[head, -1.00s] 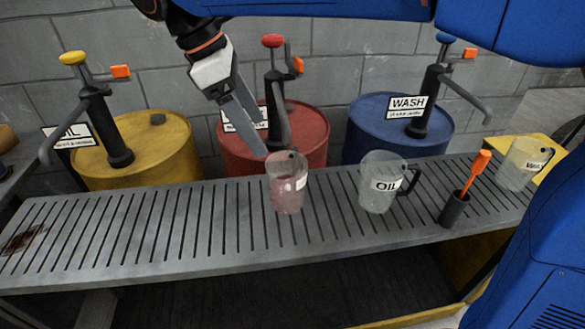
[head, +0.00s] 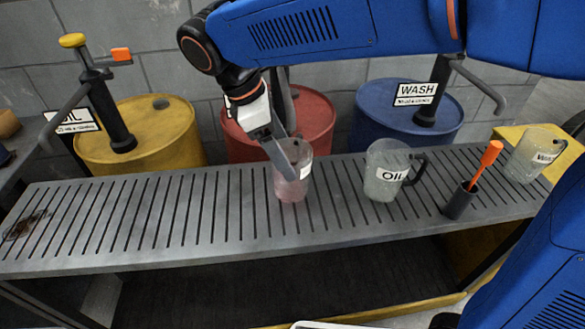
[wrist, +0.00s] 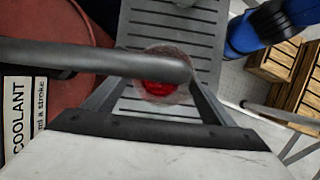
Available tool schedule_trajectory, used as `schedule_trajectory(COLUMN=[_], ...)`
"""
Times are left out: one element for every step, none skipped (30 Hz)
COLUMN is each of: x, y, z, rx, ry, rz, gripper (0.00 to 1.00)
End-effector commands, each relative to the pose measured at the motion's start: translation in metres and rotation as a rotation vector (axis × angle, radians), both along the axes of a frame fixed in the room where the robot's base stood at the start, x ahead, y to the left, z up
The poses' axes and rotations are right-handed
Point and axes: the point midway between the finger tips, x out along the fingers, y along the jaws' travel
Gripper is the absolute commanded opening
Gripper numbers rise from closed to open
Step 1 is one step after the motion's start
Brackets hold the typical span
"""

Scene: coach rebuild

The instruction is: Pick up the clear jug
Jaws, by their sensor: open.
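Three clear jugs stand upright on the slatted bench (head: 120,220) in the head view. The nearest to my gripper is a clear jug with a pinkish tint (head: 293,188); its white label is mostly hidden. The others are labelled OIL (head: 383,190) and WASH (head: 527,158). My gripper (head: 285,162) is open and tilted downward, its fingers overlapping the pinkish jug's upper part in the head view. In the wrist view this jug (wrist: 160,88) shows from above, with red inside, between the fingers. A dark tube crosses in front of it. Contact cannot be told.
Behind the bench are a yellow drum (head: 165,135), a red drum (head: 312,112) and a blue drum (head: 375,115) with hand pumps. The dark pump spout (wrist: 90,55) lies close to my gripper. A dark holder (head: 460,202) with an orange-handled tool stands right of the OIL jug.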

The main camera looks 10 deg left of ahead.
Motion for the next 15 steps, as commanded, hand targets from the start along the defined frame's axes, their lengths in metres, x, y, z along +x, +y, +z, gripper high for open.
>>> schedule_trajectory(x=[0.000,0.000,0.000,0.000,0.000,0.000,0.000,0.000,0.000,0.000,0.000,0.001,0.001,0.002,0.002], y=[-0.001,-0.001,-0.003,-0.004,-0.005,-0.007,-0.009,-0.011,-0.013,-0.015,-0.016,-0.018,-0.019,-0.020,-0.021], z=[-0.002,-0.003,-0.005,-0.007,-0.010,-0.015,-0.019,-0.023,-0.028,-0.032,-0.035,-0.040,-0.042,-0.045,-0.047], rx=[0.000,0.000,-0.001,-0.001,-0.001,-0.001,-0.001,-0.002,-0.001,-0.001,-0.002,-0.001,-0.001,-0.001,-0.001], ry=[0.000,0.000,0.001,0.001,0.001,0.001,0.001,0.001,0.001,0.001,0.001,0.001,0.000,0.001,0.001], rz=[0.000,0.000,0.000,0.000,0.000,0.000,-0.002,-0.002,-0.002,-0.002,-0.002,-0.002,-0.001,0.000,0.000], gripper=[0.78,0.78,0.78,0.78,0.78,0.78,0.78,0.78,0.78,0.78,0.78,0.78,0.78,0.78,0.78])
